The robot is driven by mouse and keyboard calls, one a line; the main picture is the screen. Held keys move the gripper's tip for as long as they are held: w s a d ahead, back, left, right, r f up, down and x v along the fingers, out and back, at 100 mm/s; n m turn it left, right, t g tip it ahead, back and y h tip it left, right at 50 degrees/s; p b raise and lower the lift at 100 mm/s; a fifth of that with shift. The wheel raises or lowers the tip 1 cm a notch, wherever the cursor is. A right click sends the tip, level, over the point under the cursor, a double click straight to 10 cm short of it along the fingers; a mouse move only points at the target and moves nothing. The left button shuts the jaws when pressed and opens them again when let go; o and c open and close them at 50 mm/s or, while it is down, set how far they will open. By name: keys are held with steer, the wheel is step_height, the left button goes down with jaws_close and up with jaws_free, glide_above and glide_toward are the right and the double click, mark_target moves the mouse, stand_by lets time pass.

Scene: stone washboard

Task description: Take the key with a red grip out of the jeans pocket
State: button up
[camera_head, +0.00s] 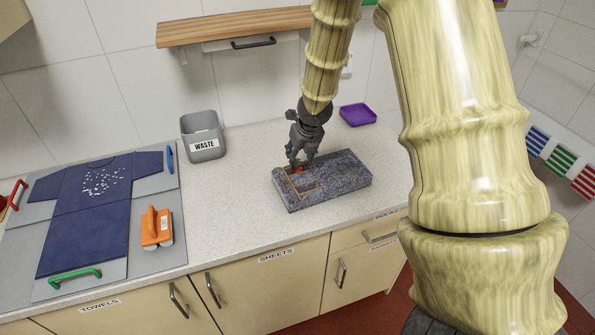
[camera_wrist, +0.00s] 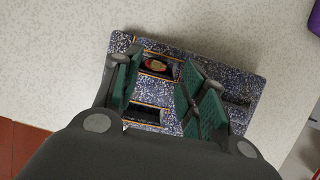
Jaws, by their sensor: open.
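A blue-grey speckled slab (camera_head: 345,180) with orange-stitched pocket outlines lies on the counter; it also fills the middle of the wrist view (camera_wrist: 240,88). The red grip of the key (camera_wrist: 156,65), with some yellow on it, shows in a dark pocket opening near the slab's far edge. A bit of red also shows under my gripper in the head view (camera_head: 297,169). The key's shaft cannot be made out. My gripper (camera_head: 301,161) points down over the slab's left end, open, with its green-padded fingers (camera_wrist: 158,75) on either side of the red grip. Contact cannot be told.
A grey waste bin (camera_head: 206,145) stands behind left and a purple tray (camera_head: 357,115) behind right. A wooden shelf (camera_head: 235,24) hangs above. Bare counter surrounds the slab.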

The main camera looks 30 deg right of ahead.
mark_target(298, 159)
steer(key=shift+p+x, duration=0.65)
steer(key=shift+x, duration=1.75)
steer(key=shift+s, duration=0.1)
jaws_close()
